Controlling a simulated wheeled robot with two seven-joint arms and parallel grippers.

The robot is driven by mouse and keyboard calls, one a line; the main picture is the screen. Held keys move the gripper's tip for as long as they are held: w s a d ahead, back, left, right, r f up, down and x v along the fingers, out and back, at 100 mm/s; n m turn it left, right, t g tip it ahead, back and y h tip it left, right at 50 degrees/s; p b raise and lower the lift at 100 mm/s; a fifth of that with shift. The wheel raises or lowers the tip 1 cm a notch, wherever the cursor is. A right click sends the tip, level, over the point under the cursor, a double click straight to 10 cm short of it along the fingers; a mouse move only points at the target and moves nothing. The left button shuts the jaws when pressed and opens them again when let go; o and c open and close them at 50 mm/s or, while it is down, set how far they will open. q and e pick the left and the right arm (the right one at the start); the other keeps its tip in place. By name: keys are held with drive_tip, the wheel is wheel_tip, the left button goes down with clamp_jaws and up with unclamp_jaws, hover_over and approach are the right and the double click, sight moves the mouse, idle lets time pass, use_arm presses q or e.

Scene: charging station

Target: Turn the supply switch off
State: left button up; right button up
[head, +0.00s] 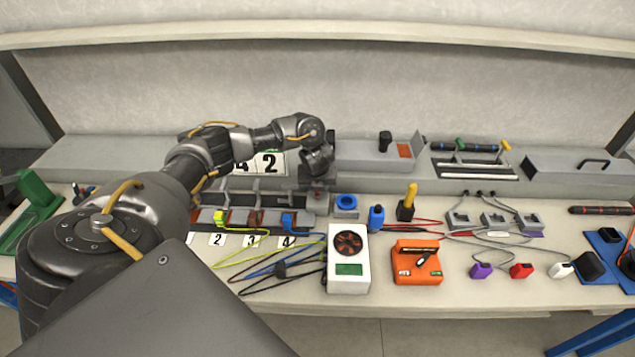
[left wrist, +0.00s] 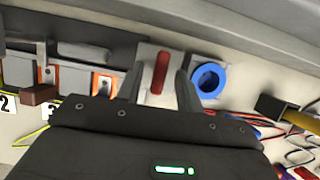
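A red switch lever (left wrist: 161,72) on a pale plate, which looks like the supply switch, shows in the left wrist view. In the head view it is mostly hidden under my left gripper (head: 318,181). My left gripper reaches down to the back of the bench. In the left wrist view its two fingers (left wrist: 160,88) are apart, one on each side of the red lever, with nothing clamped between them. I cannot tell whether either finger touches the lever. My right gripper is not in view.
A blue ring socket (head: 346,202) sits just right of the switch. Numbered slots with coloured plugs (head: 288,222) lie to its left. A white meter (head: 348,262) and an orange box (head: 416,262) stand in front, with loose cables. A grey raised ledge (head: 375,155) runs behind.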

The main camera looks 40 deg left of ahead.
sight(318, 193)
use_arm(q)
drive_tip(key=v, duration=0.5)
drive_tip(key=shift+w, duration=0.1)
drive_tip(key=p+v, duration=0.3)
drive_tip(key=v, duration=0.3)
drive_tip(key=shift+f, duration=0.1)
